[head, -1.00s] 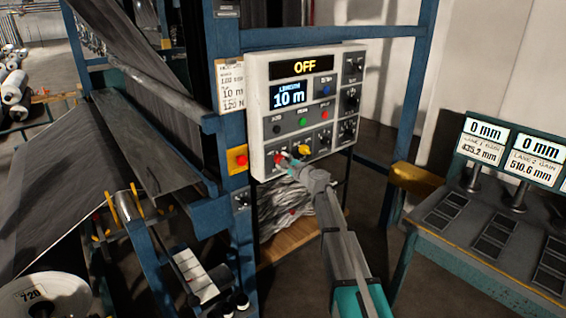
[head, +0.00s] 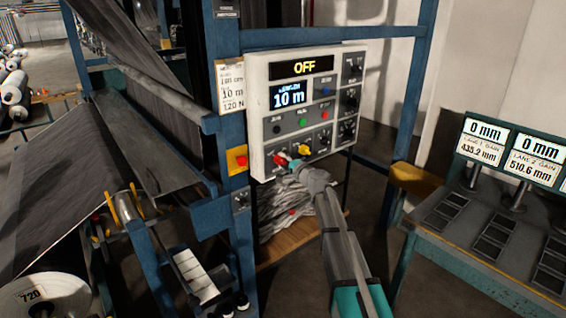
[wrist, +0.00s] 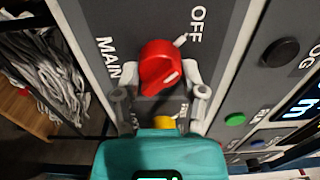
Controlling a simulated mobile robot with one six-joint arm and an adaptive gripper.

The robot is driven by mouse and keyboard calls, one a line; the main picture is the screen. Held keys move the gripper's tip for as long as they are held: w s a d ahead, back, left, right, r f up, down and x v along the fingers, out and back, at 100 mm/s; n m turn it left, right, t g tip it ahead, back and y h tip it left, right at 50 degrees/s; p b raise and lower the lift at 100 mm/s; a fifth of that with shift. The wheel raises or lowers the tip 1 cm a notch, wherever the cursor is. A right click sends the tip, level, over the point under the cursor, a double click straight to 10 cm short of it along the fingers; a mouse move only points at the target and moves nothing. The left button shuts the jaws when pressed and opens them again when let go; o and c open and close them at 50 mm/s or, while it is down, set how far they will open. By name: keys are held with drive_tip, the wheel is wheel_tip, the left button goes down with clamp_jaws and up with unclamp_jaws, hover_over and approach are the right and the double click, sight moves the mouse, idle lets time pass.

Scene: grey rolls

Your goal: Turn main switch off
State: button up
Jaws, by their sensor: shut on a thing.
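The red main switch knob (wrist: 158,66) sits on a grey plate lettered MAIN and OFF in the wrist view. My gripper (wrist: 162,82) has one finger on each side of the knob and is shut on it. A white pointer tick by the knob lies near the word OFF. In the head view, my gripper (head: 290,165) reaches the lower left of the white control panel (head: 258,110), where the red knob (head: 281,160) is partly hidden by the fingers. The panel's top display (head: 304,67) reads OFF.
A yellow knob (head: 304,150) is close to the right of my gripper. Green, blue and black controls sit above and beside it. A red button on a yellow box (head: 238,159) is on the blue post at left. A teal console (head: 480,215) stands at right.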

drive_tip(key=o, duration=1.2)
drive_tip(key=shift+c, duration=0.2)
drive_tip(key=shift+s, duration=0.1)
drive_tip(key=v, duration=1.1)
drive_tip(key=shift+s+d, duration=0.25)
drive_tip(key=shift+s, duration=0.05)
